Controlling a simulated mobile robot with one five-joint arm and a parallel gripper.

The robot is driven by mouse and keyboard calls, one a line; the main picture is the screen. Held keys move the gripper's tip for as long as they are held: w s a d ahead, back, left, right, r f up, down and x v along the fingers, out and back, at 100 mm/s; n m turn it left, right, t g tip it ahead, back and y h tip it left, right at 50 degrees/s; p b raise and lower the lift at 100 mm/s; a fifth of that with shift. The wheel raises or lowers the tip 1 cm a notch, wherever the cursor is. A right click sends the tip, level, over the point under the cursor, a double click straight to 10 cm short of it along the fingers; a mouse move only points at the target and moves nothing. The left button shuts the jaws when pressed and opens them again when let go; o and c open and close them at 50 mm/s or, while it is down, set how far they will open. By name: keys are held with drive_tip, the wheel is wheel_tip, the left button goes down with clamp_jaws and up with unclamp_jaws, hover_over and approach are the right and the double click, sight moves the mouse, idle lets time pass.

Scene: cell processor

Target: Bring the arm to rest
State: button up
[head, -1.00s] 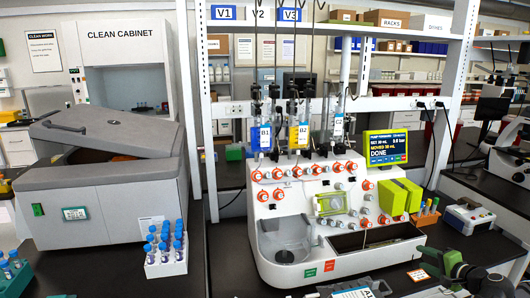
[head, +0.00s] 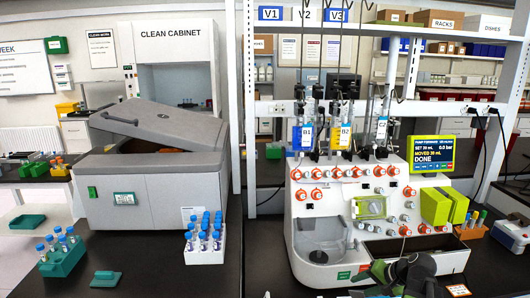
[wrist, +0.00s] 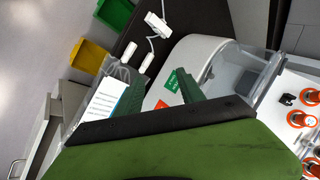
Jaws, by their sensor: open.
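My arm (head: 418,272) shows at the bottom edge of the head view, dark with green parts, in front of the white cell processor (head: 300,225). In the wrist view my gripper (wrist: 160,84) has its two green fingers apart, with nothing held between them. Beyond the fingers are the processor's front edge, with a green and a red label, and a clear bag with a white label (wrist: 104,103). In the head view the gripper's fingertips are hard to make out against the processor's front.
A white rack of blue-capped tubes (head: 205,250) stands left of the processor. A grey lidded machine (head: 150,195) is behind it. A green tube rack (head: 65,262) is at the far left. In the wrist view, green (wrist: 115,12) and yellow (wrist: 88,55) bins stand beside the dark bench.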

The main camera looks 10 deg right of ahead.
drive_tip(key=s+a+f+n+g+h, duration=0.2)
drive_tip(key=a+n+g, duration=0.1)
drive_tip(key=a, duration=1)
drive_tip(key=s+a+f+n+g+h, duration=0.1)
drive_tip(key=a+n, duration=0.4)
drive_tip(key=a, duration=0.7)
wheel_tip(320, 180, down, 2)
drive_tip(key=s+g, duration=0.1)
drive_tip(key=g, duration=0.1)
drive_tip(key=shift+a+n+g+h, duration=0.3)
drive_tip(key=shift+a+h, duration=0.1)
